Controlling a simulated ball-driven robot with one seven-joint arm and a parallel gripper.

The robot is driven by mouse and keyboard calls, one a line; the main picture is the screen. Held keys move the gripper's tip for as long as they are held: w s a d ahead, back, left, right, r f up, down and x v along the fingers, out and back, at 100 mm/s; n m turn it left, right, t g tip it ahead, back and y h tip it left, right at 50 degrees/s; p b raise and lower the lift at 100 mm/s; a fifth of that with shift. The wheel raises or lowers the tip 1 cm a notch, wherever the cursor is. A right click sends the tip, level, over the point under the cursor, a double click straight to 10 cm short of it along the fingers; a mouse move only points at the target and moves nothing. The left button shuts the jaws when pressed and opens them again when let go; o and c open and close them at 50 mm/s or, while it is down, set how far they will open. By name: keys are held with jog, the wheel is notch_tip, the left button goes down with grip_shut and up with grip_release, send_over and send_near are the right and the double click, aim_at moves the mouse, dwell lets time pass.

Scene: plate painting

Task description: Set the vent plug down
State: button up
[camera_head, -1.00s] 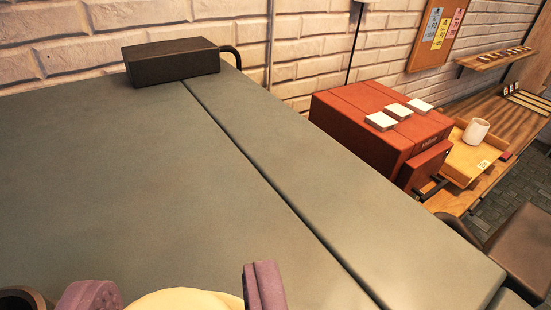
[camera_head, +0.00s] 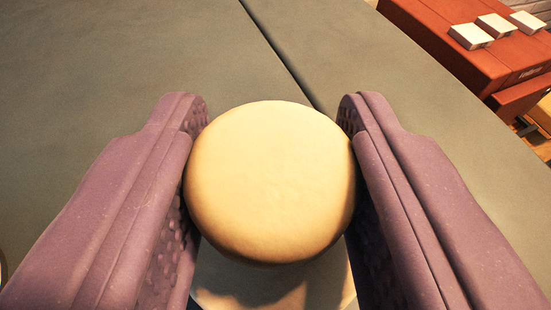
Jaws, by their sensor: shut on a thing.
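The vent plug (camera_head: 270,180) is a round, cream-coloured piece with a smooth domed top. It fills the middle of the view. My gripper (camera_head: 270,170) has two purple padded fingers, one on each side of the plug, and is shut on it. A paler round surface (camera_head: 270,285) shows below the plug; I cannot tell whether it is part of the plug or a separate thing. The plug's underside is hidden, so I cannot tell whether it touches anything beneath.
A grey-green flat top (camera_head: 90,70) with a dark seam lies behind and around the plug and looks clear. A red box (camera_head: 440,35) with several white blocks (camera_head: 471,36) on it stands at the upper right. A sliver of something pale shows at the left edge.

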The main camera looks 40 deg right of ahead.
jog(key=shift+f, duration=0.15)
jog(key=o, duration=1.1)
jog(key=shift+o, duration=0.2)
